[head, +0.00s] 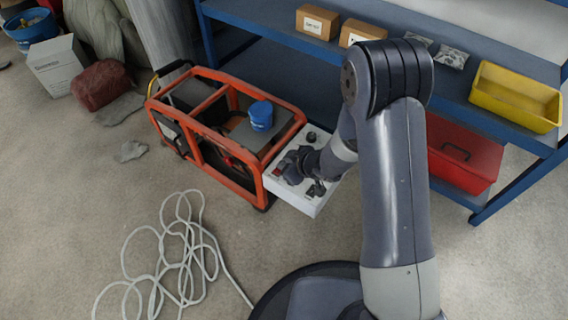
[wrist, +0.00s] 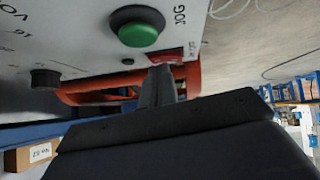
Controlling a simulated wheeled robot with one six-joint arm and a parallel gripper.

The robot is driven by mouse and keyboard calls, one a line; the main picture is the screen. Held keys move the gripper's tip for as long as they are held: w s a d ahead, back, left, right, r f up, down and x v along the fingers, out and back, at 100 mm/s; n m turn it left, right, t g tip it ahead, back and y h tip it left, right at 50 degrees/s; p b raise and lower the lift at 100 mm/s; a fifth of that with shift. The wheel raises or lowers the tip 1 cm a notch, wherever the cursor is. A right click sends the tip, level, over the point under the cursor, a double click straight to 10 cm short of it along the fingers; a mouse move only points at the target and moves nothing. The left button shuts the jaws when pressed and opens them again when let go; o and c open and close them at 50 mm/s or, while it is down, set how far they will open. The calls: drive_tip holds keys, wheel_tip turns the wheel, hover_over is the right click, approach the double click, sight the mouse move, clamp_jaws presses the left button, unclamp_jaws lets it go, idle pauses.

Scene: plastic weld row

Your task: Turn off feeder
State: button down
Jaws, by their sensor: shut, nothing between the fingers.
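The feeder is likely the orange-framed machine (head: 205,150) with a white control panel (head: 318,203) on its right end. In the wrist view the panel (wrist: 85,52) shows at the top, with a green button (wrist: 138,33) marked JOG, a black knob (wrist: 45,79) and a red switch (wrist: 168,56). The red switch also shows in the head view (head: 278,171), just left of my gripper. My gripper (wrist: 162,72) is shut and empty, its fingertips right at the red switch. I cannot tell whether they touch it. The fingers partly cover the switch, so its position is unclear.
A blue tin (head: 261,116) stands on the machine. A blue shelf (head: 460,92) behind holds cardboard boxes (head: 317,22) and a yellow bin (head: 515,97); a red toolbox (head: 460,152) sits below. A pale hose (head: 185,245) lies coiled on the floor at the left front.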

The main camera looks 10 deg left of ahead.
drive_tip(key=shift+s+f, duration=0.1)
drive_tip(key=shift+s+a+b, duration=0.3)
drive_tip(key=shift+s+b, duration=0.1)
drive_tip(key=shift+s, duration=0.25)
drive_tip(key=shift+r+p, duration=0.6)
drive_tip(key=shift+r, duration=0.1)
drive_tip(key=r+p, duration=0.3)
drive_tip(key=shift+s+a+r, duration=0.1)
drive_tip(key=shift+s+r, duration=0.15)
drive_tip(key=p+v, duration=0.3)
drive_tip(key=v, duration=0.6)
drive_tip(key=shift+s+d, duration=0.2)
drive_tip(key=shift+d, duration=0.15)
